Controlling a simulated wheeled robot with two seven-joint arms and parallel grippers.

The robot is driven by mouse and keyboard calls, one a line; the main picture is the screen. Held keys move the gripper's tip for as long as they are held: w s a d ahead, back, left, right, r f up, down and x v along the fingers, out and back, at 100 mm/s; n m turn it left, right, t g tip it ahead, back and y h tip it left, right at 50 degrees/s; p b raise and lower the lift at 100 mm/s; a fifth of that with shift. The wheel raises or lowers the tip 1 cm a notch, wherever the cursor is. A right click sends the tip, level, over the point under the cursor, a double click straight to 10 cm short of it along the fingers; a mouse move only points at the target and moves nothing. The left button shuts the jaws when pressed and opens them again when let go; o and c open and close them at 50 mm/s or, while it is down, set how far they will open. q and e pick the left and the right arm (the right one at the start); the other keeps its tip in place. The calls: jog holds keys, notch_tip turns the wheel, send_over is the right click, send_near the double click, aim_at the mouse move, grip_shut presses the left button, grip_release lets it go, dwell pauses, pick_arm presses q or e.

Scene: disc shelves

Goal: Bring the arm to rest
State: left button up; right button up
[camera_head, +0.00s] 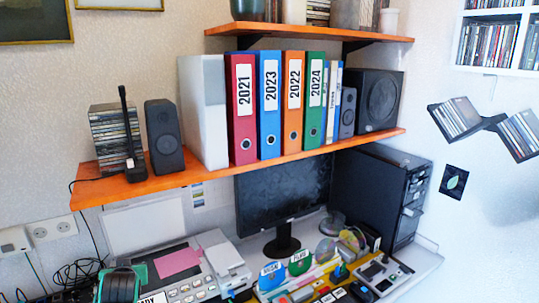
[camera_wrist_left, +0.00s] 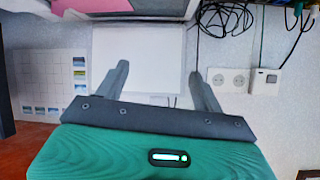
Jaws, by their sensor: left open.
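My left gripper (camera_wrist_left: 161,85) is open in the left wrist view, with its two grey fingers spread wide and nothing between them. Beyond the fingers are a blank white panel (camera_wrist_left: 140,52) and the wall. In the head view a teal and black part at the lower left looks like my left gripper (camera_head: 122,284), in front of the desk; its fingers cannot be made out there. My right gripper is in neither view.
An orange shelf (camera_head: 230,169) above the desk holds binders, speakers and discs. Below are a monitor (camera_head: 283,193), a black computer tower (camera_head: 377,195), a device with a pink note (camera_head: 179,262) and a crowded disc sorter (camera_head: 305,283). Cables (camera_head: 75,272) hang at left.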

pick_arm(q)
jog(key=s+d+f+m+g+h, duration=0.1)
jog(key=s+d+f+m+g, duration=0.1)
jog(key=s+d+f, duration=0.5)
jog(key=s+d+f+m+g+h, duration=0.15)
jog(key=s+f, duration=0.35)
jog(key=s, duration=0.5)
jog(key=s+d+f+m+g+h, duration=0.15)
jog(key=s+d, duration=0.25)
jog(key=s, duration=0.8)
jog(key=s+d+f+m+g+h, duration=0.1)
jog(key=s+d+f+g+h, duration=0.3)
jog(key=s, duration=0.7)
notch_tip(320, 180, down, 28)
jog(key=y, duration=0.2)
jog(key=s+a+f+g, duration=0.1)
jog(key=s+a+f, duration=0.1)
jog(key=s+f, duration=1.7)
jog(key=shift+s+a+f, duration=0.35)
jog(key=shift+f, duration=0.45)
